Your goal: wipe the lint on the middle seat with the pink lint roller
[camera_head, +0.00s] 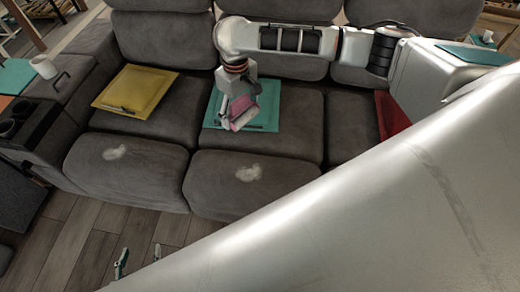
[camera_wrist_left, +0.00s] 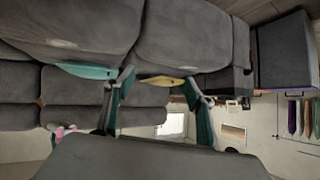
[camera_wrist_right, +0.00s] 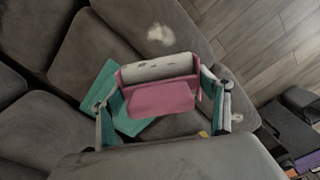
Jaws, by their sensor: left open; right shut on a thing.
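The pink lint roller (camera_head: 242,119) is held by my right gripper (camera_head: 238,98) above the middle seat, over a teal tray (camera_head: 263,107). In the right wrist view its pink body (camera_wrist_right: 162,97) and pale roller with a few dark specks lie between the fingers (camera_wrist_right: 160,105). A pale lint patch (camera_head: 248,172) lies on the front of the middle seat (camera_head: 215,190), nearer than the roller and apart from it. The patch also shows in the right wrist view (camera_wrist_right: 160,33). My left gripper (camera_head: 138,257) is open and empty over the floor; its spread fingers show in the left wrist view (camera_wrist_left: 158,88).
Another lint patch (camera_head: 115,153) is on the left seat. A yellow tray (camera_head: 150,85) lies behind it. A red tray (camera_head: 390,115) is at right, partly behind my arm. A white mug (camera_head: 43,67) stands on the left armrest. The wooden floor (camera_head: 85,245) in front is clear.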

